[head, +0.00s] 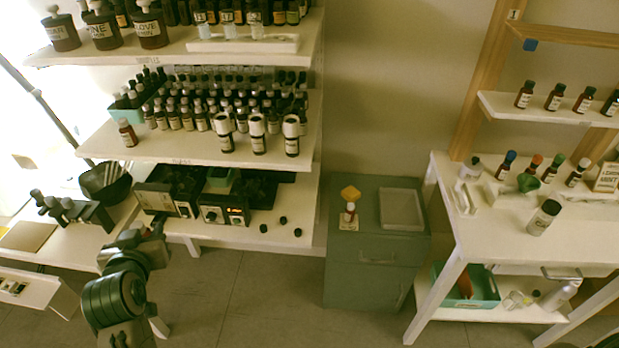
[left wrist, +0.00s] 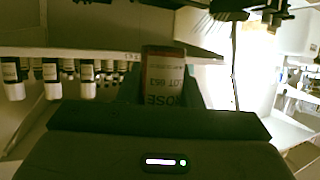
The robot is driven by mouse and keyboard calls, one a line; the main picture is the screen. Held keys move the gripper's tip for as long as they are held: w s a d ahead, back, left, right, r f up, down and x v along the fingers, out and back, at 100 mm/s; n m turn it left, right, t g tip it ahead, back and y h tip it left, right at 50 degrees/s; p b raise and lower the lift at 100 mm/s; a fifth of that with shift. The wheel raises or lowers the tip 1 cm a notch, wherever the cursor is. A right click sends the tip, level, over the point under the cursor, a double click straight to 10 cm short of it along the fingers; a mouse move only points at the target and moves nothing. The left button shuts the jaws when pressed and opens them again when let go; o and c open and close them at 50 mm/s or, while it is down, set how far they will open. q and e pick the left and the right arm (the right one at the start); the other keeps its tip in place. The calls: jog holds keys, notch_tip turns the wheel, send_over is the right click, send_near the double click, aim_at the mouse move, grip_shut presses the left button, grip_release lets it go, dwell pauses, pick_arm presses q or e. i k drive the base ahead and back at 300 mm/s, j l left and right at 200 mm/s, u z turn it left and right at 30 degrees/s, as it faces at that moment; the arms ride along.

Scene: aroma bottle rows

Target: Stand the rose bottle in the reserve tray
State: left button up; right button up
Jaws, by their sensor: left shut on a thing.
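My left gripper (head: 158,226) is low at the left in the head view, in front of the lower shelf unit. It is shut on the rose bottle (left wrist: 163,78), whose red-edged label reads ROSE and LOT 663 upside down in the left wrist view. The bottle's lower part is hidden by the gripper there, and I cannot make it out in the head view. A pale shallow tray (head: 401,193) lies empty on the green cabinet; no label names it as the reserve tray. My right gripper is not in view.
Crowded bottle shelves (head: 190,150) stand above my left gripper, with dark devices (head: 222,208) below. A white table (head: 490,228) with bottles is at right. The floor between is clear.

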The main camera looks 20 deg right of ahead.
aim_at(393, 215)
jog(key=z, duration=0.4)
jog(key=l+z, duration=0.1)
jog(key=z, duration=0.65)
jog(key=i+l+z, duration=0.1)
jog(key=z, duration=0.25)
jog(key=i+l+z, duration=0.1)
jog(key=i+l, duration=0.15)
jog(key=i+l+z, duration=0.15)
jog(key=i, duration=0.35)
